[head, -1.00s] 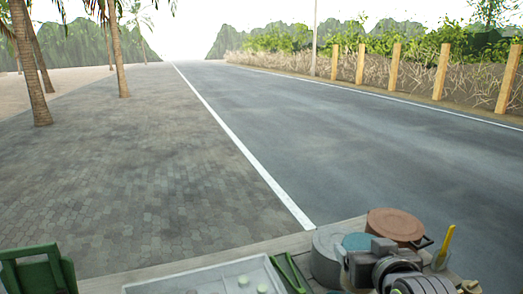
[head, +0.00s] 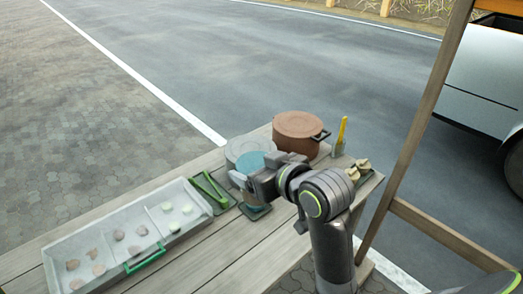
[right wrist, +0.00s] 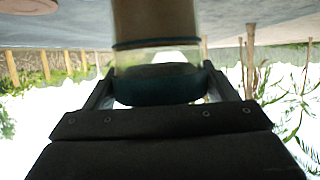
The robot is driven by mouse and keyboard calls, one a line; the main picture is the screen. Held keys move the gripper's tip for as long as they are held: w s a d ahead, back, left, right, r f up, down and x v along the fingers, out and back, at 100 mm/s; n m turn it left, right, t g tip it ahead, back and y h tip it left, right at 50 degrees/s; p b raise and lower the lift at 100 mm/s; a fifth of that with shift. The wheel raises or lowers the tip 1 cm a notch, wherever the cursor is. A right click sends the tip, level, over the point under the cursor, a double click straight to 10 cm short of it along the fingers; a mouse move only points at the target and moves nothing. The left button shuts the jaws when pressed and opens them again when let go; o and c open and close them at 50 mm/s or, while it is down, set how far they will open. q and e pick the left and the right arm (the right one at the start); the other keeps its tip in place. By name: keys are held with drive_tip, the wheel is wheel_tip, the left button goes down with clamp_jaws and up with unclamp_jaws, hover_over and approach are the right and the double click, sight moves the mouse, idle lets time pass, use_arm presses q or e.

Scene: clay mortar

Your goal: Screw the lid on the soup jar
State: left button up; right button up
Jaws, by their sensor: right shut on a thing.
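The teal lid (head: 252,164) shows as a round disc at the jaws of my right gripper (head: 247,180), at the far right part of the wooden table. In the right wrist view, which is upside down, my right gripper is shut on the dark teal lid (right wrist: 160,85). The brownish soup jar (right wrist: 155,22) is in line with the lid there, with a teal band at its near end. In the head view the gripper hides most of the jar. My left gripper is not in view.
Beside the lid are a grey round item (head: 243,146), a brown pot (head: 298,127) and a holder with a yellow stick (head: 340,135). Green tongs (head: 211,190) and a divided tray (head: 100,245) lie left. A wooden post (head: 420,120) stands right.

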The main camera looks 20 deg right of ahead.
drive_tip(key=s+a+f+n+g+y, duration=0.3)
drive_tip(key=a+f+n+g+y, duration=0.2)
drive_tip(key=a+f+n+g, duration=0.1)
drive_tip(key=s+a+f+n+g+y, duration=0.2)
drive_tip(key=a+f+n+g+y, duration=0.3)
drive_tip(key=f+n, duration=0.3)
drive_tip(key=shift+s+a+f+g, duration=0.4)
drive_tip(key=shift+a+f+g, duration=0.15)
drive_tip(key=shift+f, duration=0.65)
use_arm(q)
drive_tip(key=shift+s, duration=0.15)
use_arm(e)
drive_tip(key=c, duration=0.4)
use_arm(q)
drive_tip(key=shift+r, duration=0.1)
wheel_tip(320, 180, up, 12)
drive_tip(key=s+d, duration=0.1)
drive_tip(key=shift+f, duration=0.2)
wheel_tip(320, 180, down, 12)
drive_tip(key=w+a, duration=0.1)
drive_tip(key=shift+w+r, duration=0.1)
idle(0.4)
